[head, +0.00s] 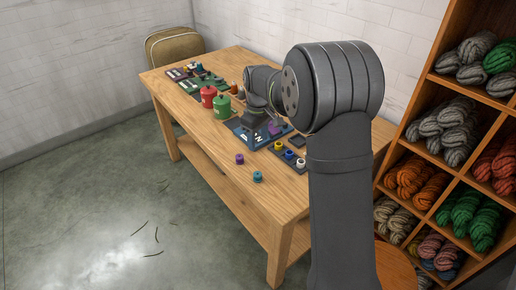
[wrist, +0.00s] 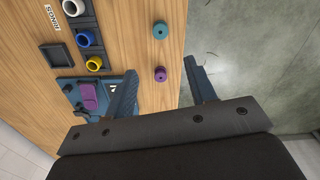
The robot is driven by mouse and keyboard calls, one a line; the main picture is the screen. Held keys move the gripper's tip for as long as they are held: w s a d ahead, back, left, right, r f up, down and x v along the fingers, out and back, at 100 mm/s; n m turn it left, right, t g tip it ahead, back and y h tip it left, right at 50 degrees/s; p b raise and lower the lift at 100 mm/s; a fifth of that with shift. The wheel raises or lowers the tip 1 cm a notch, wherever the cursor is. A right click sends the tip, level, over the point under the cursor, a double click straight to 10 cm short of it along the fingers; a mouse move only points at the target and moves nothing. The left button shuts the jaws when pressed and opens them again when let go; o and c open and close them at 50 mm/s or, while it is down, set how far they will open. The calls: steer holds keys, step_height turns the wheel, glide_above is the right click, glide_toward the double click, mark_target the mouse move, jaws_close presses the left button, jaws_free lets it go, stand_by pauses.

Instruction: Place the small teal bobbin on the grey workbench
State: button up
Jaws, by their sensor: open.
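The small teal bobbin (head: 257,176) stands on the wooden tabletop near its long front edge. It also shows in the wrist view (wrist: 160,30), past my fingertips. I see no grey workbench; the only bench in view is a light brown wooden table (head: 215,153). My gripper (wrist: 161,65) is open and empty, its two fingers spread wide over the table edge. A purple bobbin (wrist: 160,74) appears between the fingers in the wrist view, with the fingers seemingly above it. In the head view my arm partly hides the gripper.
A dark tray (head: 301,169) with yellow, blue and white bobbins and a blue mat (head: 236,126) lie on the table. Red (head: 208,97) and green (head: 222,106) spools stand further back. A shelf (head: 443,82) of skeins is at right.

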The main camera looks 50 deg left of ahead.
steer(key=shift+r, duration=0.35)
glide_above(258, 174)
steer(key=f, duration=1.2)
steer(key=shift+s+d+f, duration=0.15)
steer(key=shift+s+f, duration=0.1)
steer(key=shift+w+f, duration=0.2)
steer(key=shift+f, duration=2.45)
steer(key=c, duration=1.1)
steer(key=shift+r, duration=0.1)
